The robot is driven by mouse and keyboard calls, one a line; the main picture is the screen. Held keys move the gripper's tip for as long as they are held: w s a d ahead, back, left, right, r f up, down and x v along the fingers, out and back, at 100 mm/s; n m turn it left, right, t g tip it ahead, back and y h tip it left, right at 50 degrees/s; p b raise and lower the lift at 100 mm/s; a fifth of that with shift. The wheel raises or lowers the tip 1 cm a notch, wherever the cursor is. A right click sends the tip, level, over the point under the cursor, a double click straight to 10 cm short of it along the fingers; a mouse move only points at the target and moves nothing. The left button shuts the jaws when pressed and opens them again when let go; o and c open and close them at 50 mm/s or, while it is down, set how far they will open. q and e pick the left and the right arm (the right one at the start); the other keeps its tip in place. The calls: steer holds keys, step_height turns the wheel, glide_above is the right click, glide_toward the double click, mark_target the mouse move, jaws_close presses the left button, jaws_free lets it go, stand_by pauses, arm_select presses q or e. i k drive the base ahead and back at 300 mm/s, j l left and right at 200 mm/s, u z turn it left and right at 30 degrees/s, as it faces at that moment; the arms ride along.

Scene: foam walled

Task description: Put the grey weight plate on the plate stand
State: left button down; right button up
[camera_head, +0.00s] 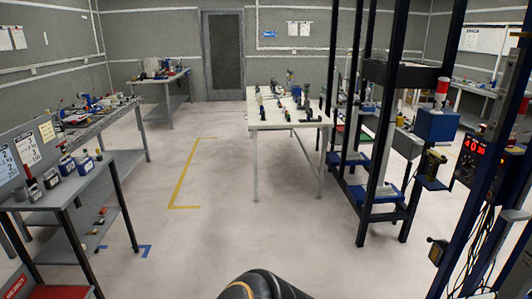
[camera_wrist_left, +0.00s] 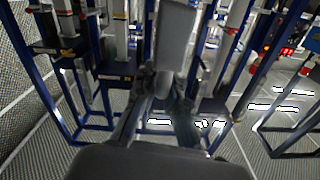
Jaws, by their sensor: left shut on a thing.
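My left gripper (camera_wrist_left: 166,90) shows in the left wrist view with its two dark fingers closed in on a thing. A flat grey slab, which looks like the grey weight plate (camera_wrist_left: 176,36), stands up from between the fingertips. Its lower edge is partly hidden by the fingers, and its full outline is not clear. The left gripper is not seen in the head view, where only a dark rounded part of mine shows at the bottom edge. I cannot single out the plate stand in either view. My right gripper is in neither view.
A tall dark-blue rack (camera_head: 384,150) with shelves stands at the right. A white table (camera_head: 262,113) with several small items stands ahead. A grey workbench (camera_head: 62,192) is at the left. The floor (camera_head: 195,235) between them is clear, with a yellow corner marking.

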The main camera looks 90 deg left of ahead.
mark_target(58, 198)
steer(key=j+u, duration=0.1)
steer(key=u, duration=0.3)
steer(key=k+j+u, duration=0.1)
steer(key=u, duration=0.35)
steer(key=j+u, duration=0.2)
steer(key=u, duration=0.2)
steer(key=j+u, duration=0.15)
steer(key=u, duration=0.25)
steer(key=j+u, duration=0.15)
steer(key=u, duration=0.3)
steer(key=i+j+u, duration=0.2)
steer(key=j+u, duration=0.15)
steer(key=j, duration=0.15)
steer(key=i+j+u, duration=0.55)
steer(key=j+u, duration=0.15)
steer(key=i+j, duration=0.35)
steer(key=j, duration=0.2)
